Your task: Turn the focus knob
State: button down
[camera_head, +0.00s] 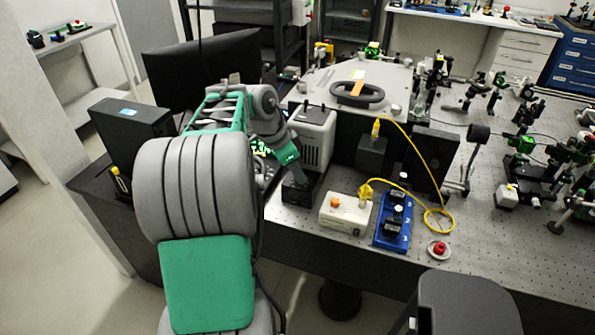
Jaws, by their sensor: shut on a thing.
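My gripper (301,180) is at the end of my arm, low at the front of a light grey vented instrument housing (313,135). It is small in view and partly covered by my own green and grey wrist. Its jaws are shut on a small part by a dark block (299,198) on the bench. I take this part to be the focus knob, which is hidden between the fingers. How far the knob is turned cannot be seen.
A white box with an orange button (345,213), a blue module (393,222) and a red button (438,249) stand to the right. A yellow cable (427,205) loops over the perforated bench (500,245). A dark monitor (200,60) stands behind my arm.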

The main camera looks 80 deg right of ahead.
jog(key=shift+d+r+m+g, duration=0.1)
jog(key=shift+m+g, duration=0.2)
jog(key=shift+m, duration=0.6)
jog(key=shift+y, duration=0.3)
jog(key=c, duration=1.3)
grip_release()
jog(key=p+v, duration=0.1)
jog(key=v, duration=0.6)
jog(key=shift+w+r+p, duration=0.15)
jog(key=shift+r+p, duration=0.15)
